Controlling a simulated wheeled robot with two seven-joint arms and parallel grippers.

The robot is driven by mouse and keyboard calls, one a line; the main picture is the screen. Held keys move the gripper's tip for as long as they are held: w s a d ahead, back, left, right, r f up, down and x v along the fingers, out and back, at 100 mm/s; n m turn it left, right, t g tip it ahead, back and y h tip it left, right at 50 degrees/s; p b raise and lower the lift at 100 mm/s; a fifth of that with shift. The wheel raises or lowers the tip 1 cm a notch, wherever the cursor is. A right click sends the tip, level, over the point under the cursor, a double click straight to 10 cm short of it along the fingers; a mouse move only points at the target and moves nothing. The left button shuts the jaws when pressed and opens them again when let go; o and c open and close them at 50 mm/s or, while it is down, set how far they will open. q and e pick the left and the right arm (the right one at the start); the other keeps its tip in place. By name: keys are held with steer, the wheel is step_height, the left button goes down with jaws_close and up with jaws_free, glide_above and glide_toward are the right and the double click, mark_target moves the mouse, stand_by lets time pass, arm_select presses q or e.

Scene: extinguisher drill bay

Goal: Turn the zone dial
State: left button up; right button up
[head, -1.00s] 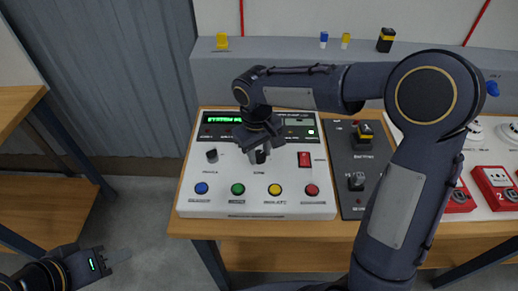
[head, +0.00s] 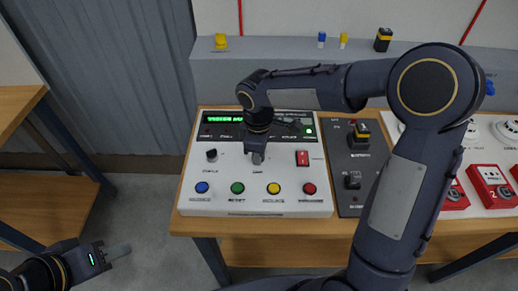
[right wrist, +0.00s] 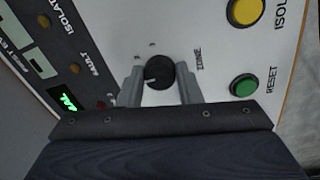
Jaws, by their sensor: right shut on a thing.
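The zone dial (right wrist: 159,73) is a black round knob with a pale pointer mark, on the white control panel (head: 230,205). It shows in the right wrist view beside its ZONE label. My right gripper (right wrist: 162,82) is shut on it, one grey finger on each side. In the head view the right gripper (head: 257,157) comes down over the dial and mostly hides it. My left gripper (head: 120,250) is low at the left, away from the panel and empty; its finger gap cannot be made out.
A second black knob (head: 211,155) stands left of the dial. A red switch (head: 302,158) is to its right. Blue, green (head: 237,188), yellow (head: 273,188) and red buttons line the front. A lit green display (head: 225,119) is behind. A dark battery panel (head: 352,170) adjoins on the right.

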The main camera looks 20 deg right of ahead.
steer(key=shift+w, duration=0.1)
stand_by(0.3)
steer(key=o, duration=1)
steer(key=shift+c, duration=0.2)
steer(key=r, duration=0.7)
steer(key=shift+s+a+r, duration=0.15)
steer(key=shift+s+r, duration=0.1)
steer(key=shift+r, duration=0.15)
